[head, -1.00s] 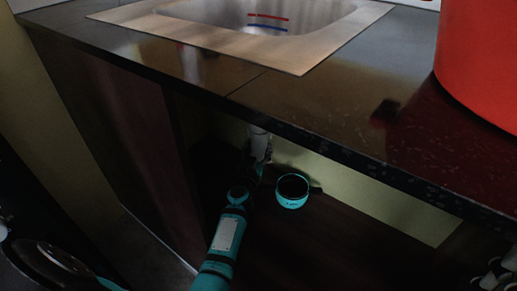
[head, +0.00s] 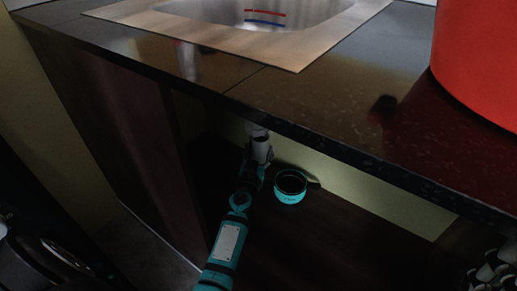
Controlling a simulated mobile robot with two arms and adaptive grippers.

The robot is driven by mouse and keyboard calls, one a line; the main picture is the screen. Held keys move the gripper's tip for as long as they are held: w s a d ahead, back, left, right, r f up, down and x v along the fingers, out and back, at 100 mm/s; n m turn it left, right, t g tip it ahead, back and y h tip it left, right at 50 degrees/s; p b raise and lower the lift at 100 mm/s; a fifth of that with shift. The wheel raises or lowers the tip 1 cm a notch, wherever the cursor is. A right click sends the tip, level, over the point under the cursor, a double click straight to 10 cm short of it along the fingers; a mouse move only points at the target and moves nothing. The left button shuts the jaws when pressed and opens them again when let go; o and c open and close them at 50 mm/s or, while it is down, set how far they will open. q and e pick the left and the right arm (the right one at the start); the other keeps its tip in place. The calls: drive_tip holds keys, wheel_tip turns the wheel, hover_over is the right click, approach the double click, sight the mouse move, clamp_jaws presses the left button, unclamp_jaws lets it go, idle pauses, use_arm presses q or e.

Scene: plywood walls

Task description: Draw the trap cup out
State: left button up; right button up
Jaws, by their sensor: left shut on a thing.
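A pale drain pipe (head: 257,132) comes down under the worktop below the sink. A pale grey trap cup (head: 262,152) shows at its lower end, small and in shadow; I cannot tell whether a gap separates them. My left gripper (head: 257,163) is at the cup and shut on it; its dark fingers are hard to make out. My teal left arm runs from the bottom of the view up to it. Dark and pale parts at the bottom right corner look like my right gripper (head: 490,272); its jaws are not clear.
A teal bowl (head: 290,196) with a dark inside stands on the dark cabinet floor, right of my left gripper. The worktop edge (head: 330,149) hangs over the arm. A steel sink (head: 255,40) is set in the worktop, and a large red container (head: 480,65) stands at right.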

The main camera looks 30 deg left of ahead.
use_arm(q)
drive_tip(key=s+d, duration=0.7)
drive_tip(key=shift+d+p, duration=0.15)
drive_tip(key=shift+p, duration=0.25)
idle(1.4)
drive_tip(key=shift+w, duration=0.15)
drive_tip(key=shift+w+a+r, duration=0.15)
drive_tip(key=shift+w+a, duration=1.5)
drive_tip(key=shift+a, duration=0.15)
drive_tip(key=shift+d, duration=0.1)
